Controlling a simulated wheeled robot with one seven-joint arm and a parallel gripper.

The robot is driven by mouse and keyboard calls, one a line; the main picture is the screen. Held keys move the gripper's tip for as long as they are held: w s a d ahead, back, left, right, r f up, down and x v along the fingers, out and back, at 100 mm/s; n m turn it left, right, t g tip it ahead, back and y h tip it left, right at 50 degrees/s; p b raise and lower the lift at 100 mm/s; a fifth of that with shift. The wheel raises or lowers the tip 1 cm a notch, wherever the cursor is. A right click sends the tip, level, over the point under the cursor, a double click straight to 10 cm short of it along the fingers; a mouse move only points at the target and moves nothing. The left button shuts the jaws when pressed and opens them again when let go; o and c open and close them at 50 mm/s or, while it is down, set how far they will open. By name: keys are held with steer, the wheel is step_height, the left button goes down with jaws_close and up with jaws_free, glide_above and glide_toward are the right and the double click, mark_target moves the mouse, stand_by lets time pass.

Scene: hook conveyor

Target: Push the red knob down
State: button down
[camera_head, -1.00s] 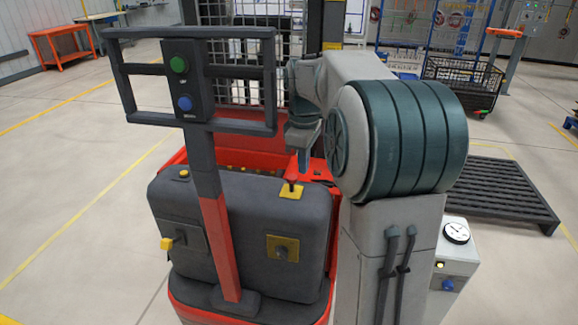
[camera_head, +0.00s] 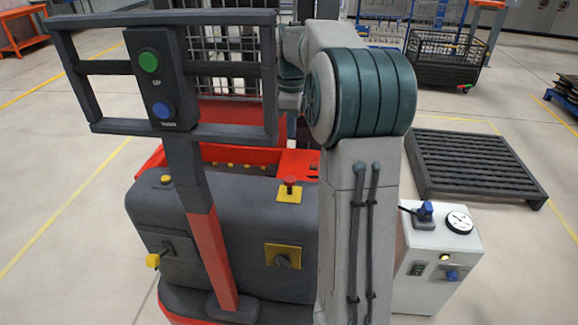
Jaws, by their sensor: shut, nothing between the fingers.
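The red knob (camera_head: 290,181) is on a yellow plate (camera_head: 289,194) on top of the dark grey housing of the red machine. It stands low, close above the plate. My arm (camera_head: 362,95) is bent to the right of the knob, and its far links (camera_head: 290,78) show behind and above it. I cannot make out my gripper's fingers; the far end of the arm is hidden or merges with the dark machine parts. Nothing visibly touches the knob.
A grey frame with a green button (camera_head: 149,61) and a blue button (camera_head: 162,109) rises left of the knob. A yellow plate with a dark switch (camera_head: 283,257) is on the housing's front. A white box (camera_head: 440,262) with a gauge and a dark pallet (camera_head: 470,165) are right.

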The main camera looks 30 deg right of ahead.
mark_target(290, 179)
step_height(290, 179, down, 14)
steer(key=shift+a, duration=0.1)
steer(key=shift+f, duration=0.1)
stand_by(0.4)
step_height(290, 179, down, 2)
steer(key=shift+f+b, duration=0.25)
steer(key=shift+b, duration=0.3)
steer(key=shift+s, duration=0.1)
steer(key=shift+f, duration=0.1)
step_height(290, 179, up, 15)
steer(key=p, duration=0.2)
steer(key=shift+f+p, duration=0.2)
steer(key=shift+p, duration=0.2)
